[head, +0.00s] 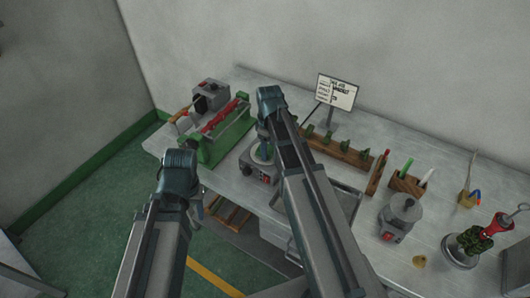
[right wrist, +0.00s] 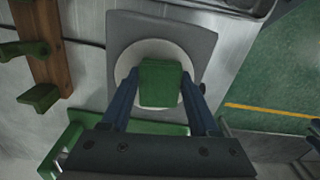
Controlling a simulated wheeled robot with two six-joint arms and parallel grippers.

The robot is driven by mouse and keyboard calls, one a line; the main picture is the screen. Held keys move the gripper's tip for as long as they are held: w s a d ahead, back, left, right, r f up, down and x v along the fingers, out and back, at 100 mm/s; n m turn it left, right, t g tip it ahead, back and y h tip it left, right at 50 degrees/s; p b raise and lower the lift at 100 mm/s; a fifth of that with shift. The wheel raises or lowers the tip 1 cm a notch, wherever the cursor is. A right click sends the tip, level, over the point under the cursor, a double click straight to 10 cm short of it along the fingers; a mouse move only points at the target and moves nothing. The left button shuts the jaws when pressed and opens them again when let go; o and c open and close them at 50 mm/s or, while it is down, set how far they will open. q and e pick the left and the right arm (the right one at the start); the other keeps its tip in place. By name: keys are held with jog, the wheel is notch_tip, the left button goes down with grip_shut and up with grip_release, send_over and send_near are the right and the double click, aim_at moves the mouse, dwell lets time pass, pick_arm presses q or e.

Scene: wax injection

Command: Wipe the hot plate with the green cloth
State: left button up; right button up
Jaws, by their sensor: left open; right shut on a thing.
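The green cloth (right wrist: 160,83) shows in the right wrist view as a small folded green pad between the fingers of my right gripper (right wrist: 157,98), which is shut on it. Behind it is the hot plate (right wrist: 197,32), a grey square body with a round pale plate. The cloth covers the middle of the disc; I cannot tell whether it touches. In the head view the hot plate (head: 258,173) stands on the bench under my right gripper (head: 264,148), partly hidden by the arm. My left gripper (head: 198,208) is open and empty, in front of the bench edge.
A green-framed fixture (head: 222,135) stands left of the hot plate. A wooden rack with green pegs (head: 340,150) is behind, below a sign (head: 337,92). A grey pot device (head: 400,212) and a red-handled tool (head: 497,224) stand to the right.

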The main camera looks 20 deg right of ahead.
jog(key=shift+w+d, duration=0.25)
jog(key=shift+d, duration=0.05)
jog(key=shift+w+d, duration=1.2)
jog(key=shift+d, duration=0.3)
notch_tip(320, 180, up, 6)
jog(key=p, duration=0.6)
jog(key=shift+a, duration=0.1)
notch_tip(320, 180, up, 3)
jog(key=p, duration=0.3)
